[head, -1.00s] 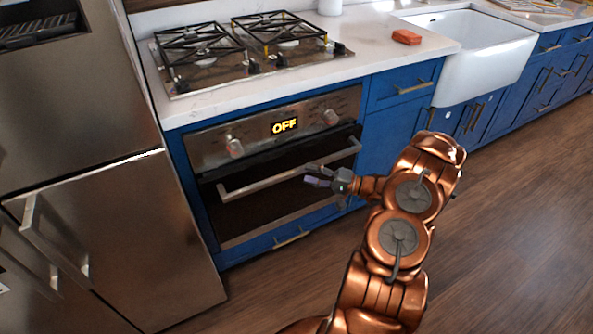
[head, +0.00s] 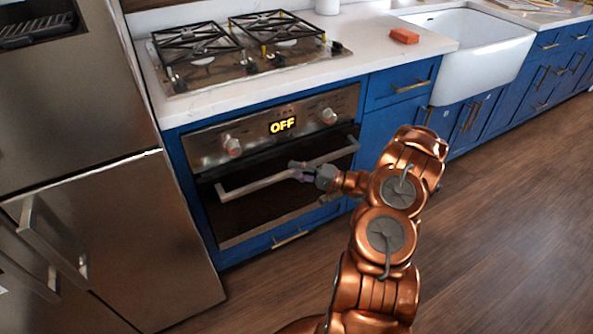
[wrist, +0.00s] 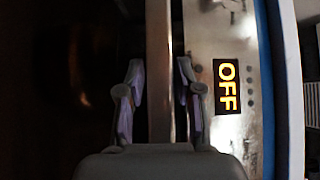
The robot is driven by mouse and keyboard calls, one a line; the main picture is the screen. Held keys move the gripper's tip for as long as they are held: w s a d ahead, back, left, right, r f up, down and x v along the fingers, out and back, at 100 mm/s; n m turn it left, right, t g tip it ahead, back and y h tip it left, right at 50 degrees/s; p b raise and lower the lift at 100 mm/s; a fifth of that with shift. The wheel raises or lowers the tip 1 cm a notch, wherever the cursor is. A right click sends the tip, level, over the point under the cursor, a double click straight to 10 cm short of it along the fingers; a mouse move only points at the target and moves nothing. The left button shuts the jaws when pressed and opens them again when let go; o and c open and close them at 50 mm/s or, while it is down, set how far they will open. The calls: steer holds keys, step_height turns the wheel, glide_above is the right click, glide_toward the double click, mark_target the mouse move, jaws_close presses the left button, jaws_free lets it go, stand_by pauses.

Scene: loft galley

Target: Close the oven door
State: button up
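The oven door (head: 240,219) has dark glass and stands nearly upright under the control panel. A dark band runs along its top; I cannot tell whether it is a small gap. The oven handle (head: 255,186) is a long silver bar across the door. My gripper (head: 297,172) is at the right half of the handle. In the wrist view, the handle (wrist: 159,60) runs between the two fingers of my gripper (wrist: 160,100), with visible space on both sides. The fingers are apart and not closed on the bar. The control panel (wrist: 213,35) lies to the right there.
The oven's display (head: 283,126) reads OFF, between two knobs. A gas cooktop (head: 240,50) sits above. A steel fridge (head: 130,240) stands close on the left. Blue cabinets (head: 395,130) are on the right. The wooden floor (head: 500,230) at right is clear.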

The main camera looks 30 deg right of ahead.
mark_target(285, 159)
jaws_close()
stand_by(0.3)
steer(key=shift+m+g+h, duration=0.3)
steer(key=shift+m+g, duration=0.1)
steer(key=shift+m, duration=0.1)
steer(key=shift+w+d+r+p, duration=0.1)
steer(key=shift+w+r+p, duration=0.05)
steer(key=shift+w+p, duration=0.55)
steer(key=shift+w+d+r+p, duration=0.1)
steer(key=shift+w+r+p, duration=0.05)
steer(key=shift+w+p, duration=0.5)
steer(key=shift+w+d+r+p, duration=0.1)
steer(key=shift+w+r+p, duration=0.05)
steer(key=shift+w+p, duration=0.55)
steer(key=shift+o, duration=1.9)
jaws_free()
steer(key=shift+a, duration=0.15)
steer(key=v, duration=1.2)
steer(key=shift+f, duration=0.1)
